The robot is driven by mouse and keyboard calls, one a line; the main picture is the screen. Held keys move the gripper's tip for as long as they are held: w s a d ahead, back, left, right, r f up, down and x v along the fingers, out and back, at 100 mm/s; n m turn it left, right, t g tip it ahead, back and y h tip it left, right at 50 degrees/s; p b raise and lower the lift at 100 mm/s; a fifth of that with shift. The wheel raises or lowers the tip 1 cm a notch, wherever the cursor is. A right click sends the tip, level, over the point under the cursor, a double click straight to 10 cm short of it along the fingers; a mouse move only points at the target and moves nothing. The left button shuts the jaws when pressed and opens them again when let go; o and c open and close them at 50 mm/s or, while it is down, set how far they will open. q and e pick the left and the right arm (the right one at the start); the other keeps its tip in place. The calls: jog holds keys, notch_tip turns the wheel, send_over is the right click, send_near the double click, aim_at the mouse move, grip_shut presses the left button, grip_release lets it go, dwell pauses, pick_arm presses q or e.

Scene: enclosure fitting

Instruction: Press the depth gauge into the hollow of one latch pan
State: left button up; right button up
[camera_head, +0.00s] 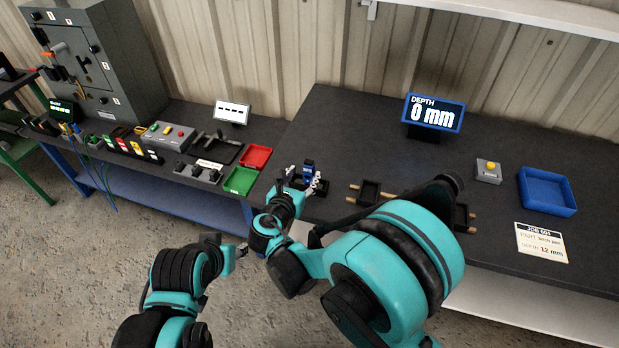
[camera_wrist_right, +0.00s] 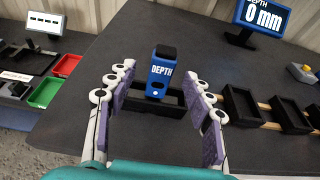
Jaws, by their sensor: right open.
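The depth gauge (camera_head: 309,168) is a blue block with a black top, upright in a black holder; it is marked DEPTH in the right wrist view (camera_wrist_right: 161,77). My right gripper (camera_head: 303,182) is open, with one finger on each side of the gauge in the wrist view (camera_wrist_right: 158,72); I see gaps between fingers and gauge. Black hollow latch pans (camera_wrist_right: 241,105) sit on wooden rails to the right; one shows in the head view (camera_head: 369,191), and others are partly behind my right arm. My left gripper (camera_head: 238,252) is low, away from the bench; its jaws are unclear.
The depth display (camera_head: 433,113) reads 0 mm. A yellow-button box (camera_head: 488,171), a blue tray (camera_head: 547,190) and a job card (camera_head: 541,243) stating latch pan, depth 12 mm, are at the right. Green (camera_head: 241,180) and red (camera_head: 256,156) trays are on the left bench.

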aim_at(308, 171)
jog(key=x, duration=0.5)
jog(key=shift+d+f+b, duration=0.1)
jog(key=shift+f+b, duration=0.1)
jog(key=shift+b, duration=0.1)
jog(key=shift+s, duration=0.1)
grip_shut()
